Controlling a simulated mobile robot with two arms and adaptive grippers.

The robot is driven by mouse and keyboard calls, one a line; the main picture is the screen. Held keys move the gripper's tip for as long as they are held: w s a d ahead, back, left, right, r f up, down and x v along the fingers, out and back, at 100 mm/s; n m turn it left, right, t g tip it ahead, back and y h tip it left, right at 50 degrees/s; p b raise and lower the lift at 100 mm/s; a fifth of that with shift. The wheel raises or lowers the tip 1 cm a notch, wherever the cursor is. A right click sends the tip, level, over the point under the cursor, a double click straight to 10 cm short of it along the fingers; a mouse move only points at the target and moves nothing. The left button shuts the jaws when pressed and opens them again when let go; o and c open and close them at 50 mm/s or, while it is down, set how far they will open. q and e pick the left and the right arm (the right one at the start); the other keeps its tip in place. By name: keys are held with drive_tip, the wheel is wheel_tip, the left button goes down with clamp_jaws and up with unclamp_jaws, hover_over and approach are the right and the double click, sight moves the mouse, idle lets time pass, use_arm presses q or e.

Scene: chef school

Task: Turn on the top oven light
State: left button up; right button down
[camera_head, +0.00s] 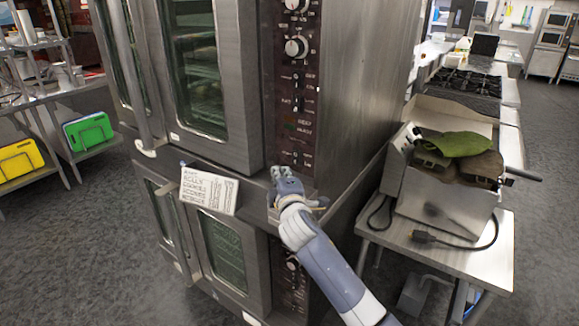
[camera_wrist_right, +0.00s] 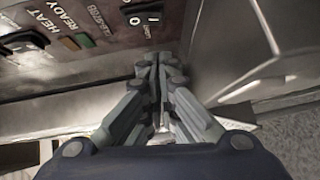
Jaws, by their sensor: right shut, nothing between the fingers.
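The top oven (camera_head: 230,70) is a steel double-door unit with glass door windows. Its dark control panel (camera_head: 302,130) on the right side carries round knobs (camera_head: 297,46) and several small rocker switches (camera_head: 297,104). My right gripper (camera_head: 283,172) is shut and empty at the panel's lower end, just below the lowest switch (camera_head: 295,158). In the right wrist view, the closed fingertips (camera_wrist_right: 160,60) are close below a switch (camera_wrist_right: 142,18) marked 0. Whether they touch it I cannot tell. The oven-light label is not readable. My left gripper is out of view.
A paper notice (camera_head: 209,190) is on the ledge between the ovens. The lower oven (camera_head: 226,255) is beneath. A shelf rack stands at left.

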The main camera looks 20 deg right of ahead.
sight(291, 169)
drive_tip(key=w+d+p, duration=0.1)
drive_tip(key=w+d, duration=0.1)
drive_tip(key=shift+w+d+f, duration=0.15)
drive_tip(key=shift+w+d, duration=0.1)
drive_tip(key=shift+d, duration=0.05)
drive_tip(key=shift+w+d+f, duration=0.1)
drive_tip(key=shift+w+d, duration=0.1)
drive_tip(key=shift+d, duration=0.15)
drive_tip(key=shift+w+d+f+b, duration=0.2)
drive_tip(key=shift+f+b, duration=0.15)
drive_tip(key=shift+b, duration=0.45)
drive_tip(key=shift+n+t, duration=0.3)
drive_tip(key=shift+r, duration=0.15)
